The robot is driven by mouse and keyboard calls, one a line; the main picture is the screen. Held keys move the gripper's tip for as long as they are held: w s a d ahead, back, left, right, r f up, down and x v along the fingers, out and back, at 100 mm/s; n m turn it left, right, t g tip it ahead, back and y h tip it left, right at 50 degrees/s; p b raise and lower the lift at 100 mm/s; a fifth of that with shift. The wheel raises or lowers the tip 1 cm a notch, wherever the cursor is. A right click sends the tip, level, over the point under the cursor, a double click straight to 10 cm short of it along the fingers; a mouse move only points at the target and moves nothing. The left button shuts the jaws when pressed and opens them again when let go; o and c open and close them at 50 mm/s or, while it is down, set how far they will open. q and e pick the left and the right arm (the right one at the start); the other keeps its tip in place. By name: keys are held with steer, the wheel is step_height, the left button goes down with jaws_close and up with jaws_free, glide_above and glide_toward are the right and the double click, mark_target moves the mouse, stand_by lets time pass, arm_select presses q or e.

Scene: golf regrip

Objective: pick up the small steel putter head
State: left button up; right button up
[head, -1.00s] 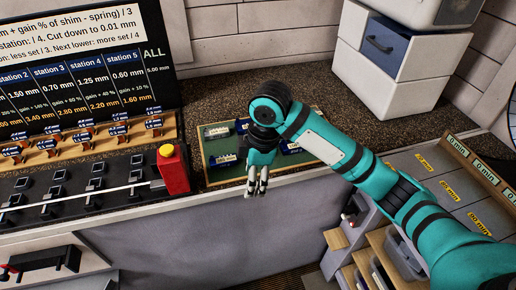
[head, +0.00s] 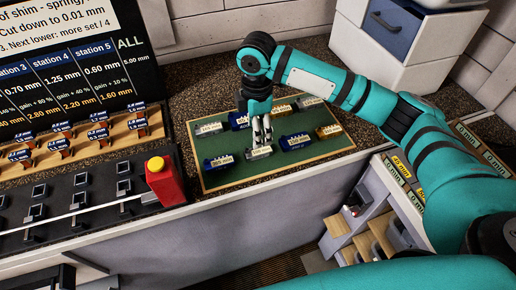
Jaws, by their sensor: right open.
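Several small labelled putter heads lie on a green mat with a wooden rim (head: 240,178). A small silver-grey head (head: 259,154) lies at the front middle of the mat and looks like steel. My right gripper (head: 262,142) points down with its fingers open, right at this head; I cannot tell whether they touch it. The fingers hide part of its back. Other silver-grey heads lie at the back left (head: 208,128) and back right (head: 309,101). The labels are too small to read surely. My left gripper is not in view.
Blue heads lie close on the left (head: 219,161) and right (head: 296,142), and a brass-coloured head (head: 329,131) at the right. The counter's front edge is near.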

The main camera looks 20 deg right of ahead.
mark_target(260, 150)
step_height(260, 150, down, 3)
steer(key=shift+r, duration=0.2)
steer(key=shift+s+d+f+p, duration=0.1)
steer(key=shift+d+f+p, duration=0.05)
steer(key=shift+f+p, duration=0.15)
steer(key=f, duration=0.1)
steer(key=f+p, duration=0.1)
steer(key=f, duration=0.1)
steer(key=shift+s+d+f+p, duration=0.1)
steer(key=shift+d+f+p, duration=0.15)
steer(key=shift+d+p, duration=0.1)
steer(key=shift+f, duration=0.55)
steer(key=c, duration=0.6)
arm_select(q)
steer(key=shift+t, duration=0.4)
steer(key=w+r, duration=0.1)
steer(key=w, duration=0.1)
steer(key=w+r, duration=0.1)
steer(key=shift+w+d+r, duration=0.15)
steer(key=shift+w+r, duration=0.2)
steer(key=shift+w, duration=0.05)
arm_select(e)
jaws_close()
